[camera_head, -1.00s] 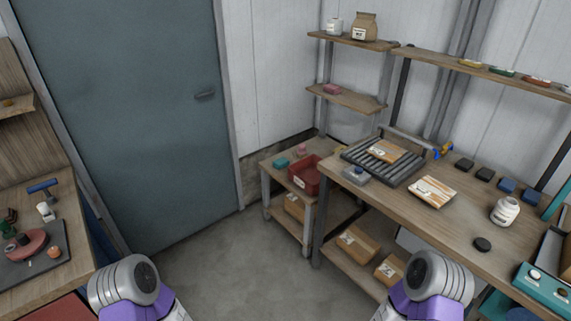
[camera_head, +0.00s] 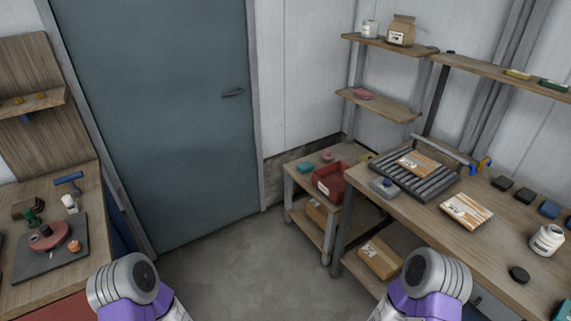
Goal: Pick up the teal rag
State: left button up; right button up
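A small teal thing (camera_head: 305,168), which looks like the folded teal rag, lies on the low wooden side table (camera_head: 290,172) near the door. It is beside a red bin (camera_head: 331,182) and a small pink item (camera_head: 327,156). My two arms show only as rounded grey and purple links at the bottom edge, left and right. Neither gripper is in the picture, and both arms are well short of the side table.
A long workbench (camera_head: 508,215) on the right holds a roller rack (camera_head: 415,174), a white jar (camera_head: 547,240) and dark blocks. A left bench (camera_head: 85,190) holds a grey mat (camera_head: 45,268) with tools. Bare floor (camera_head: 240,255) lies between, before a closed door (camera_head: 160,110).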

aim_at(306, 167)
jog(key=u, duration=0.6)
jog(key=i, duration=1.75)
jog(key=z, duration=0.85)
jog(key=i, duration=1.1)
jog(key=z, duration=0.95)
jog(key=i, duration=0.55)
jog(key=z, duration=0.05)
